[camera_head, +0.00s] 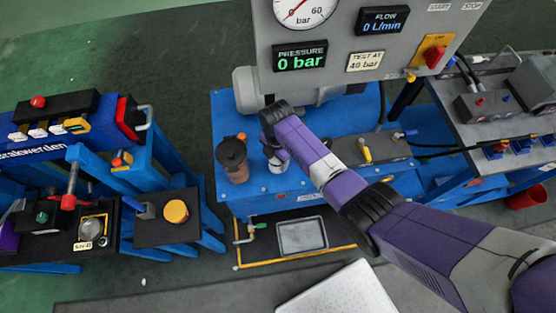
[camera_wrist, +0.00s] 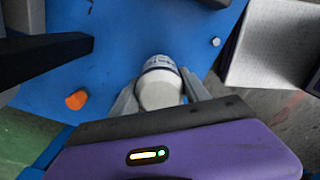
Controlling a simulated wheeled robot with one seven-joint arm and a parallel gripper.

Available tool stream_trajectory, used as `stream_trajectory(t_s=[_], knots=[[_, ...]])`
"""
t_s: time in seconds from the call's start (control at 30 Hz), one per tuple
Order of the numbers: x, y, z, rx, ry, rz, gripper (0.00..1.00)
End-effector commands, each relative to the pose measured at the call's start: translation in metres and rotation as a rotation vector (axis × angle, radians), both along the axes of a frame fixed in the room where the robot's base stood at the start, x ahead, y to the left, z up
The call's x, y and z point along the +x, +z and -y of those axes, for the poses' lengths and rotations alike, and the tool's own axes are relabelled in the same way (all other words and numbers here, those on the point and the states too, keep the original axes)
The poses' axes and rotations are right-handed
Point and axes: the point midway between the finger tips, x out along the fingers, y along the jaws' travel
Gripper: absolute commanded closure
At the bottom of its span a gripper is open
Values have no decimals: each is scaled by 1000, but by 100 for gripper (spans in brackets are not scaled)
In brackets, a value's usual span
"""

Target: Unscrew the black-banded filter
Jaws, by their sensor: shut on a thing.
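A white, rounded filter (camera_wrist: 160,90) sits between the fingers of my gripper (camera_wrist: 160,98) in the wrist view. A dark band with small marks runs round its far end; its exact colour is hard to tell. The fingers are shut on it from both sides. In the head view my gripper (camera_head: 276,160) is over the blue bench (camera_head: 290,183), and only a small pale part of the filter (camera_head: 273,164) shows beside it. My arm hides the rest. I cannot tell whether the filter is still threaded in.
A dark canister (camera_head: 232,160) stands close left of my gripper. The gauge panel (camera_head: 345,40) rises behind, its pressure display (camera_head: 300,57) reading 0 bar. A grey block with a yellow lever (camera_head: 365,150) is to the right. A tray (camera_head: 302,236) lies below the bench's front.

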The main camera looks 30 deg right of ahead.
Motion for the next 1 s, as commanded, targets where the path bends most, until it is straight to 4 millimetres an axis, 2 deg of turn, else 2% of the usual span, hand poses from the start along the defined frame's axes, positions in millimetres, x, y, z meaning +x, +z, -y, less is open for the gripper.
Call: stream_trajectory(t_s=[0.23,0.27,0.37,0.4,0.6,0.67,1.0], knots=[[1,1,-1,2,17,3,92],[1,1,-1,2,17,3,44],[1,1,-1,2,16,2,25],[1,1,0,2,16,2,21],[0,0,0,0,15,1,21],[0,0,0,1,15,0,28],[0,0,0,0,-15,0,28]])
